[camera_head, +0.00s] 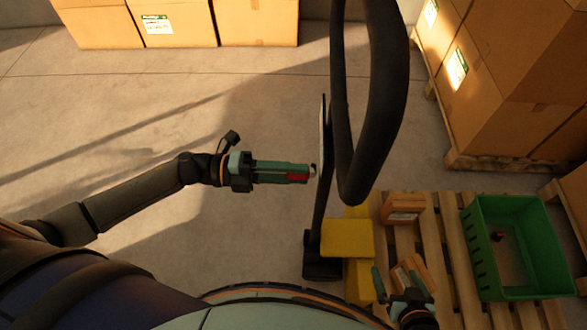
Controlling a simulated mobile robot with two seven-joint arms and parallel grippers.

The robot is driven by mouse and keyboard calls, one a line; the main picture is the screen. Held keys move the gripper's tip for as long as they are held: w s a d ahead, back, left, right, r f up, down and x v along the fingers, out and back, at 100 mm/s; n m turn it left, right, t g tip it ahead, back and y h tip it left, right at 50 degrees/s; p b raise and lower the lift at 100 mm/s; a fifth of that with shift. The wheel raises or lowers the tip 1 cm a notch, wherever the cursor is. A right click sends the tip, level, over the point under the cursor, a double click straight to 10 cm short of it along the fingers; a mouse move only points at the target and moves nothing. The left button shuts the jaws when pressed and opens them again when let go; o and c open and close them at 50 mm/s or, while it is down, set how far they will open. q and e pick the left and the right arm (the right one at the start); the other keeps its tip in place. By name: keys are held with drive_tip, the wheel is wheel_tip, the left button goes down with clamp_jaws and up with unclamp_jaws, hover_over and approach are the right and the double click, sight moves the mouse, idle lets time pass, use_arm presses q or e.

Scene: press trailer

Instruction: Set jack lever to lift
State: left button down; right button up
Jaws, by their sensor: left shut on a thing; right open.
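The jack's dark looped handle (382,110) rises close to the camera, right of centre. A thin dark upright with a pale plate (323,155) stands just left of it. My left gripper (306,173) reaches in from the left, level, with its tip beside this plate. Its green fingers are shut on a small red piece (297,178), which looks like the jack lever. The fingers hide most of it, so I cannot tell its setting. My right gripper (403,281) is open at the lower right, low over the pallet, beside a small brown box (412,268).
The jack's yellow body (347,238) adjoins a wooden pallet (437,240) with another small box (402,207) and a green crate (472,252). Large cartons stand on a pallet at right (520,70) and along the back (180,22). Floor at left is clear.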

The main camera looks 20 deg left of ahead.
idle(0.4)
use_arm(q)
drive_tip(key=c, duration=0.8)
unclamp_jaws()
drive_tip(key=shift+o, duration=1)
drive_tip(key=b+v, duration=0.1)
drive_tip(key=v, duration=1.1)
drive_tip(key=shift+a, duration=0.3)
